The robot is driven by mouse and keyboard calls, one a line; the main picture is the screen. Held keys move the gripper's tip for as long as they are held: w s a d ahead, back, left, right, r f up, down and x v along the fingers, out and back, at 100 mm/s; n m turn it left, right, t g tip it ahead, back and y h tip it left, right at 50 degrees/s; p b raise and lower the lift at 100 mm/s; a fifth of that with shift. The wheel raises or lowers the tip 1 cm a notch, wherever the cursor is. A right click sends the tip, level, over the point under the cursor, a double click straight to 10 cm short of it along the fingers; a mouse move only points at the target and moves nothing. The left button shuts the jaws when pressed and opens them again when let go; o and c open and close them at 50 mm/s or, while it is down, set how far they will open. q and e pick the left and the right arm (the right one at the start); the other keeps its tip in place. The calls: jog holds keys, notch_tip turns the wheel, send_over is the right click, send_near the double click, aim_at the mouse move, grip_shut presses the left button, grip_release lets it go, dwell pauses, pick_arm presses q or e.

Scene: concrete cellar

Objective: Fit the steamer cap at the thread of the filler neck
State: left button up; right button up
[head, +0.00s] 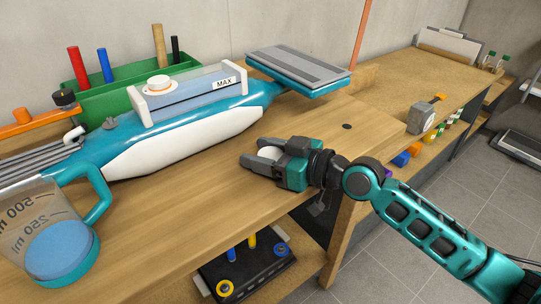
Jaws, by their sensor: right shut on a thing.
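The teal and white steamer (185,140) lies along the workbench. Its clear tank, marked MAX (195,98), faces up. The filler neck (158,83) stands on top of the tank as a short white round part with an orange ring. My right gripper (262,168) is shut on a small white rounded piece, which looks like the steamer cap (269,153). The fingers hide part of it. The gripper is over the front of the bench, to the right of the tank and apart from the steamer. My left gripper is not in view.
A jug (45,215) with blue liquid stands front left. A green tool tray (100,92) is behind the steamer. The flat grey steamer head (298,68) lies back right. A grey block with an orange handle (422,117) lies farther right. Bench wood before the steamer is clear.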

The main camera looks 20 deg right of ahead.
aim_at(267, 155)
jog(key=shift+r, duration=0.1)
jog(key=shift+c, duration=0.3)
jog(key=shift+s+d+r, duration=0.15)
jog(key=shift+s+r, duration=0.25)
notch_tip(267, 155, up, 6)
jog(key=shift+f+p, duration=0.1)
jog(key=shift+p, duration=0.95)
jog(key=shift+s+d, duration=0.1)
jog(key=shift+s, duration=0.15)
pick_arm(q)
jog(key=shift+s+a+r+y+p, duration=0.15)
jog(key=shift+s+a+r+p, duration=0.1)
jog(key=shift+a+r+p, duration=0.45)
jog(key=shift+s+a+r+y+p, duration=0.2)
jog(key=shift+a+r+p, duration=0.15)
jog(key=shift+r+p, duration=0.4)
pick_arm(e)
jog(key=s+d, duration=0.3)
jog(key=s, duration=0.5)
jog(key=s+d, duration=0.3)
jog(key=s, duration=0.6)
jog(key=shift+s+d, duration=0.15)
jog(key=shift+d, duration=0.05)
